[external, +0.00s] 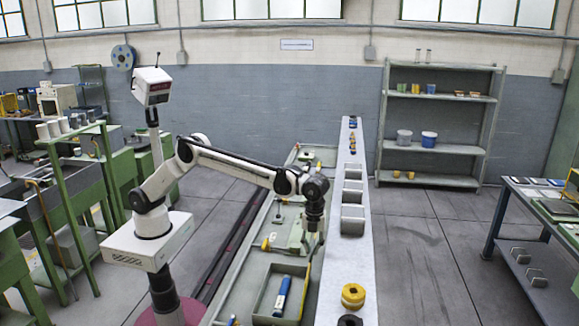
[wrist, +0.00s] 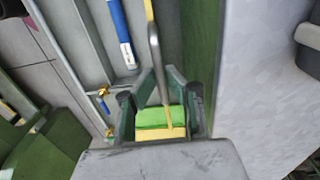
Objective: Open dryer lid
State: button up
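My gripper (external: 311,238) points down over the long green bench, beside a pale green block (external: 297,238). In the wrist view my gripper (wrist: 158,78) has its fingers apart. A curved bar (wrist: 154,45), yellow at its far end and grey nearer, runs between the fingertips. I cannot tell whether they touch it. A bright green and yellow piece (wrist: 158,122) shows between the finger bases. No dryer lid can be made out with certainty; my gripper and wrist hide part of this area.
The pale strip (external: 350,258) to the right carries grey bins (external: 352,218) and a yellow roll (external: 353,296). A shelf unit (external: 440,95) stands behind.

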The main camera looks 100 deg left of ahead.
jog(key=o, duration=0.3)
jog(key=shift+f, duration=0.1)
jog(key=r, duration=1.2)
jog(key=shift+w, duration=0.2)
